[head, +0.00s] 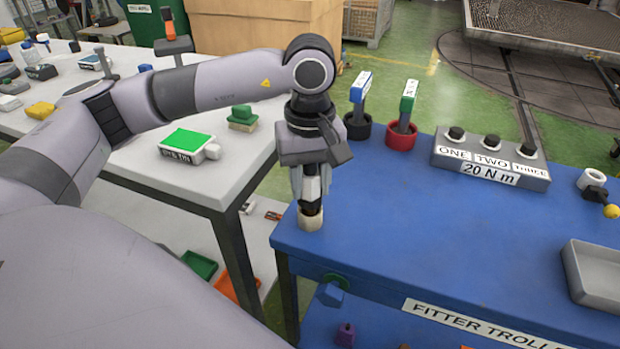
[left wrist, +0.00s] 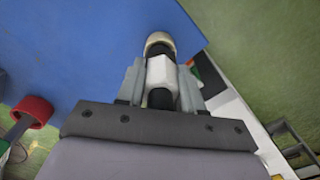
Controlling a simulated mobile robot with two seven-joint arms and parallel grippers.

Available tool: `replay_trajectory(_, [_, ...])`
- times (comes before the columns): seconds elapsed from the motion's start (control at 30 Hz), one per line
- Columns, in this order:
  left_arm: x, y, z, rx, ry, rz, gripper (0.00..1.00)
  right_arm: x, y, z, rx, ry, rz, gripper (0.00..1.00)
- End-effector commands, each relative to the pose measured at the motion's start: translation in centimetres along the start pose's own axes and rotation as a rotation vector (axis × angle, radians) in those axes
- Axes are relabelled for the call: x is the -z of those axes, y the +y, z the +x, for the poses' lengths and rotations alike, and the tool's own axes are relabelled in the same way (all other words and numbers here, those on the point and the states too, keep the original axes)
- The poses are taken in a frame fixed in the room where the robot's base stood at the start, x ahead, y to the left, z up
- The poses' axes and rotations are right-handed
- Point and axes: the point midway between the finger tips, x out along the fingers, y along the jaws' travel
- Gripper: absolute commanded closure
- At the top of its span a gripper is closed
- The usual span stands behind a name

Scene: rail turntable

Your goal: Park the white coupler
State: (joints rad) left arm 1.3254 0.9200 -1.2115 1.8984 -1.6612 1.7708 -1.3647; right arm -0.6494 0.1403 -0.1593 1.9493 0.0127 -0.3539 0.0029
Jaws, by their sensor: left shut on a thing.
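My left gripper (head: 311,192) reaches down over the near left corner of the blue trolley top (head: 400,255). It is shut on the white coupler (head: 313,186), a white body with black bands, held upright. The coupler also shows between the fingers in the left wrist view (left wrist: 161,72). A cream round piece (head: 311,219) shows at its lower end, over or on the trolley top near the edge; I cannot tell whether it is part of the coupler or a separate seat. My right gripper is not in view.
A red cup with a green-flagged tool (head: 402,135) and a black cup with a blue-flagged tool (head: 358,126) stand behind. A grey block marked ONE, TWO (head: 490,158) and a grey tray (head: 596,275) are to the right. The trolley's middle is clear. A white table (head: 120,160) is left.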

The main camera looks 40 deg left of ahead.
Motion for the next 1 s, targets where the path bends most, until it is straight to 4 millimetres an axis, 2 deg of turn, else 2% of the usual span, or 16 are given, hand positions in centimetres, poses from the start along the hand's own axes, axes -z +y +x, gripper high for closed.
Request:
replay_trajectory(0.63, [0.0,0.0,1.7,-0.001,0.0,0.0,1.0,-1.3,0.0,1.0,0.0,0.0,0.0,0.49])
replay_trajectory(0.67, [0.0,0.0,1.6,-0.001,0.0,0.0,0.57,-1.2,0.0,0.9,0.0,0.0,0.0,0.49])
replay_trajectory(0.73, [0.0,0.0,1.6,-0.001,0.0,0.0,0.35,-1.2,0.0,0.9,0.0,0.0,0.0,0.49])
replay_trajectory(1.0, [0.0,0.0,1.6,0.0,0.0,0.0,0.34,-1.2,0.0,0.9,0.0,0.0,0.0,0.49])
